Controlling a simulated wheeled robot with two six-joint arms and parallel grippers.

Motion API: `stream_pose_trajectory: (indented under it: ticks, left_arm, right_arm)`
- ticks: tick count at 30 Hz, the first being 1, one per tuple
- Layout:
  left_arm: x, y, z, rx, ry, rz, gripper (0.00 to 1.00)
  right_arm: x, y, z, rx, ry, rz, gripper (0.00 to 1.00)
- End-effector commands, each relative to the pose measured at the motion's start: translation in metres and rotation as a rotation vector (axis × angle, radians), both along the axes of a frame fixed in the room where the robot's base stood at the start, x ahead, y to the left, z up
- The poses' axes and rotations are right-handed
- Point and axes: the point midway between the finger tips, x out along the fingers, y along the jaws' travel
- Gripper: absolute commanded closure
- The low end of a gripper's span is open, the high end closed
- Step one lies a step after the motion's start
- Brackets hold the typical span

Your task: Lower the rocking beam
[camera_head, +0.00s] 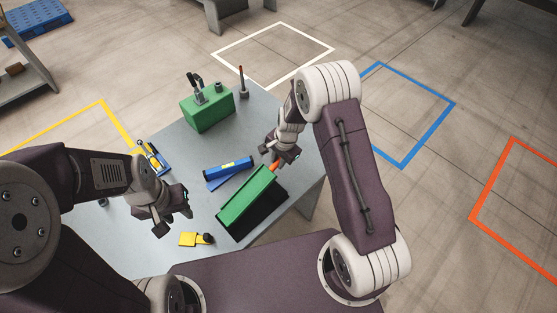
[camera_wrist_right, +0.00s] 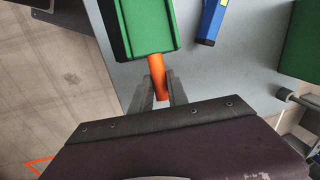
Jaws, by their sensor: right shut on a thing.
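The rocking beam is a long green channel (camera_head: 246,198) with an orange handle (camera_head: 274,167) at its far end. A dark body shows below the beam along its right side in the head view. The beam (camera_wrist_right: 146,25) and its orange handle (camera_wrist_right: 157,78) also show in the right wrist view. My right gripper (camera_head: 279,160) is shut on the orange handle, one finger on each side of it in the wrist view (camera_wrist_right: 158,88). I cannot tell the beam's exact tilt. My left gripper (camera_head: 174,221) is open and empty, left of the beam.
On the grey table (camera_head: 160,253) are a blue tool (camera_head: 228,167) beside the beam, a green block with fittings (camera_head: 207,109), a small blue-yellow tool (camera_head: 153,157), a yellow piece (camera_head: 189,239) near the front and a thin upright rod (camera_head: 243,82) at the back.

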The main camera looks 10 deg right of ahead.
Motion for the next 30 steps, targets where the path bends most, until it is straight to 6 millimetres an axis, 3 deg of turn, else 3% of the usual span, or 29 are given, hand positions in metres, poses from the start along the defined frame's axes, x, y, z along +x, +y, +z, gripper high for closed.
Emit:
stream_pose_trajectory:
  ticks: [24, 26, 30]
  left_arm:
    - [0.000, 0.000, 0.000, 0.000, 0.000, 0.000, 0.64]
    - [0.000, 0.000, -0.005, 0.000, 0.000, 0.000, 0.64]
    - [0.000, 0.000, -0.039, 0.000, 0.000, 0.000, 0.64]
  right_arm:
    - [0.001, 0.000, 0.000, 0.001, -0.001, -0.001, 1.00]
    - [0.001, -0.001, -0.004, 0.004, 0.002, -0.001, 1.00]
    - [0.004, -0.008, -0.032, 0.048, 0.036, -0.009, 1.00]
